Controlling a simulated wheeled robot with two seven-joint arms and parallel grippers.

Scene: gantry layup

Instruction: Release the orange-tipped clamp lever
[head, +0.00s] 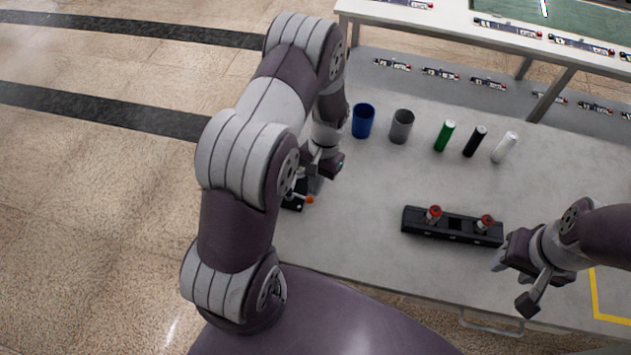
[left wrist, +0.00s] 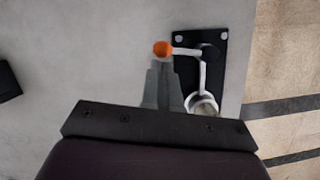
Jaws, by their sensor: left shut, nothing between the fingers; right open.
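The clamp has a black base plate (left wrist: 213,48) and a pale lever (left wrist: 186,51) with an orange tip (left wrist: 162,48). In the left wrist view the lever lies sideways, its tip pointing left. In the head view the orange tip (head: 309,200) shows at the table's left edge, with my arm hiding part of the clamp. My left gripper (left wrist: 160,66) is shut and empty, its fingertips close to the orange tip; I cannot tell whether they touch it. In the head view my left gripper (head: 314,184) is just above the clamp. My right gripper (head: 513,285) is open and empty at the right.
A black holder (head: 452,228) with two red-topped pieces stands mid-table. A blue cup (head: 363,121), grey cup (head: 402,126), and green (head: 445,135), black (head: 475,141) and white (head: 504,147) cylinders stand farther back. The table surface (head: 375,195) between the clamp and holder is clear.

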